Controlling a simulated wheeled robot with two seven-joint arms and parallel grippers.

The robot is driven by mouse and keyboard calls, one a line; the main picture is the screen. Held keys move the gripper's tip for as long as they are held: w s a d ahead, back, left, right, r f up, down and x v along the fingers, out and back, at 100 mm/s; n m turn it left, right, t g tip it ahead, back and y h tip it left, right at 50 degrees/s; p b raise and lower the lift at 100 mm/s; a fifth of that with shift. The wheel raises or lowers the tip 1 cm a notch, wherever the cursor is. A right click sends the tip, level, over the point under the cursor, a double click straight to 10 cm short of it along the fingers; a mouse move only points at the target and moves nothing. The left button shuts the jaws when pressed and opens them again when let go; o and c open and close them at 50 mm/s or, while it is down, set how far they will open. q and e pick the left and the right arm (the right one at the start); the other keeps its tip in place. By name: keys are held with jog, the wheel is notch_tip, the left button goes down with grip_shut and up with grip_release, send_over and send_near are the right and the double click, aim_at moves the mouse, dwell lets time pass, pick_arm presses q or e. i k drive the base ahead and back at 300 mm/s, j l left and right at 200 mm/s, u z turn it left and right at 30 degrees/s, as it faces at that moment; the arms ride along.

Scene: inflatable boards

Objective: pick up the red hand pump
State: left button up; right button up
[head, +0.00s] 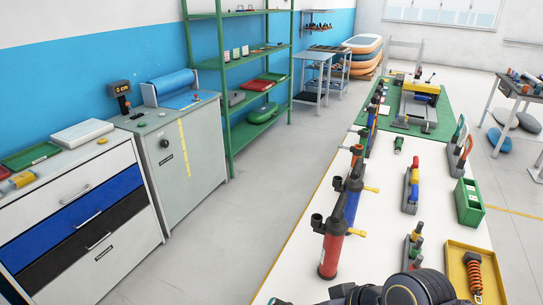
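The red hand pump (330,255) stands upright near the left edge of the white table in the head view. It has a red cylinder, a black top with dark knobs, and a yellow nozzle pointing right. A blue hand pump (351,207) stands close behind it, with more pumps in a row farther back. Dark rounded parts of my own arm show at the bottom edge, just right of and nearer than the red pump. No gripper fingers show.
A yellow tray (456,264) with an orange spring tool, a green box (469,203) and several hand tools stand to the right on the white table (385,255). A grey cabinet (205,150) and green shelf (224,110) stand left across open floor.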

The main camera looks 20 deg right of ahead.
aim_at(325, 247)
jog(key=z, duration=1.4)
jog(key=u, duration=0.75)
jog(key=j+u, duration=0.3)
jog(key=i+j+u, duration=0.15)
jog(key=j+u, duration=0.15)
jog(key=i+j+u, duration=0.15)
jog(key=j+u, duration=0.15)
jog(key=j, duration=0.15)
jog(key=i+j+z, duration=0.15)
jog(key=i+j, duration=0.65)
jog(key=i+z, duration=0.55)
jog(key=z, duration=0.2)
jog(key=i+z, duration=0.35)
jog(key=i+l+z, duration=0.2)
jog(key=z, duration=0.25)
jog(key=i+z, duration=0.3)
jog(key=z, duration=0.15)
jog(key=i+z, duration=0.25)
jog(key=z, duration=0.2)
jog(key=i+z, duration=0.25)
jog(key=z, duration=0.2)
jog(key=i+j+z, duration=0.25)
jog(key=z, duration=0.2)
